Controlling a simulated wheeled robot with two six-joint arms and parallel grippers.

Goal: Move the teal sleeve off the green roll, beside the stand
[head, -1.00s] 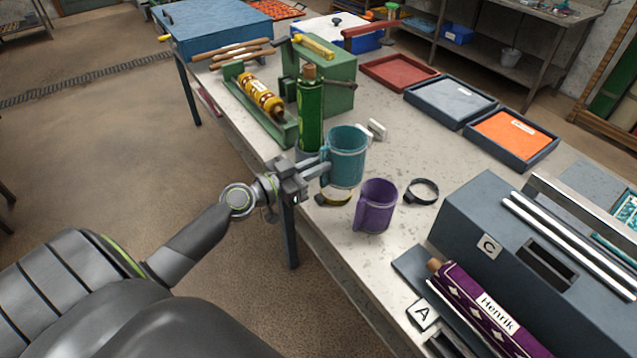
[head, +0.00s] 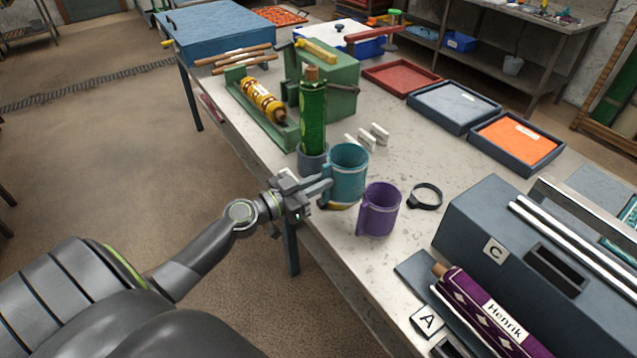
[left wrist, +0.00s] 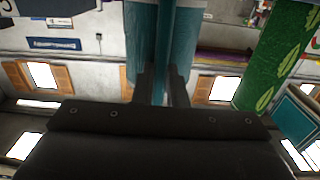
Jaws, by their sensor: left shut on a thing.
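The teal sleeve (head: 349,178) is upright and clear of the green roll (head: 312,118), in front of it and to its right in the head view. My left gripper (head: 318,187) is shut on the sleeve's side tab. The tab also shows between the fingers in the left wrist view (left wrist: 159,50). The green roll stands upright in a grey cup-like stand (head: 312,160), and it shows at the right of the left wrist view (left wrist: 282,50). The sleeve is low beside the stand; I cannot tell whether its bottom touches the table. My right gripper is not in view.
A purple sleeve (head: 379,210) stands close to the right of the teal one. A black ring clamp (head: 426,196) lies beyond it. Small white blocks (head: 367,138) lie behind. The table's front edge (head: 330,250) is close to my left arm.

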